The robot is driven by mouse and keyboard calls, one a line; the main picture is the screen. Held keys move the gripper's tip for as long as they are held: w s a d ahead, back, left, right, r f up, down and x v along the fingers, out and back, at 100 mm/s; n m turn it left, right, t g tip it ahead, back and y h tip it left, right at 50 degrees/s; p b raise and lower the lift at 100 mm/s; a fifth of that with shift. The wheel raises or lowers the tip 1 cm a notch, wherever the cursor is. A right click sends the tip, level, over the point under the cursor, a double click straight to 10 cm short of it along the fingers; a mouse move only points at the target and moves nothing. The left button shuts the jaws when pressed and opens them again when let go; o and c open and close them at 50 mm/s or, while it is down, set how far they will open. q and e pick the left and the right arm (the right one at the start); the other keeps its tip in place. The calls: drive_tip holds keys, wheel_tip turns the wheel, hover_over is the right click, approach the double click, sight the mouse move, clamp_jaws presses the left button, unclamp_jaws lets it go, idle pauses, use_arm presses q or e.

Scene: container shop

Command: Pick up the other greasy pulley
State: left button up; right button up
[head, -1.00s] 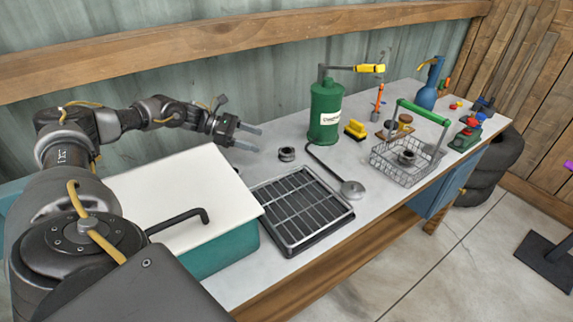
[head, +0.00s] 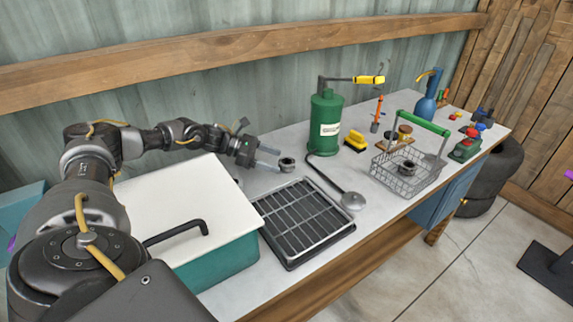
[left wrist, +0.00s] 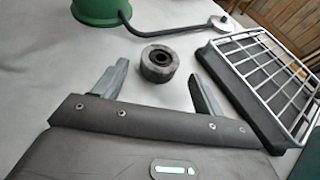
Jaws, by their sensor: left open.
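A dark grey pulley (head: 287,164) lies on the workbench behind the drain rack. In the left wrist view the same pulley (left wrist: 158,63) lies just beyond and between my fingertips, not touched. My left gripper (head: 272,158) is open and empty, low over the bench, its fingers pointing at the pulley; its fingers also show in the left wrist view (left wrist: 157,78). A second dark pulley (head: 407,168) sits in the wire basket (head: 390,182) with the green handle. My right gripper is not in view.
A black drain rack (head: 300,220) stands in front of the pulley. A teal bin with a white lid (head: 190,200) is at left. A green pump canister (head: 326,122) with a hose stands behind right.

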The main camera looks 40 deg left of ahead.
sight(282, 162)
use_arm(q)
drive_tip(key=p+x, duration=0.1)
drive_tip(key=x, duration=0.3)
drive_tip(key=shift+r, duration=0.2)
drive_tip(key=shift+w+d+f, duration=0.2)
drive_tip(key=shift+w+d, duration=0.05)
drive_tip(key=shift+d, duration=0.05)
drive_tip(key=shift+c, duration=1)
drive_tip(key=c, duration=0.8)
drive_tip(key=shift+r+b, duration=0.35)
drive_tip(key=shift+r, duration=4.7)
